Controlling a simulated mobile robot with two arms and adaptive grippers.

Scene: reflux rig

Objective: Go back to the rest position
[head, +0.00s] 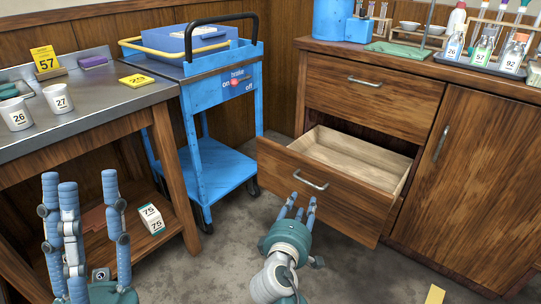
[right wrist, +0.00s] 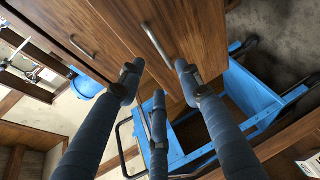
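My left gripper (head: 78,186) is at the lower left of the head view, fingers upright and spread, empty, in front of the metal-topped bench. My right gripper (head: 303,201) is in front of the open lower drawer (head: 290,190), just below its handle (head: 311,180) in the picture. In the right wrist view its fingers (right wrist: 158,80) are spread with nothing seen between them. A drawer handle (right wrist: 157,44) shows beyond the fingertips; it appears free of them. The lower drawer is pulled out, and the part of its inside that I see is empty.
A blue cart (head: 218,170) stands between the bench (head: 100,113) and the wooden cabinet (head: 475,170). The upper drawer (head: 370,95) is shut. Bottles in a rack (head: 480,68) stand on the cabinet. A box marked 75 (head: 151,219) lies on the bench's lower shelf. Grey floor is clear around my right gripper.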

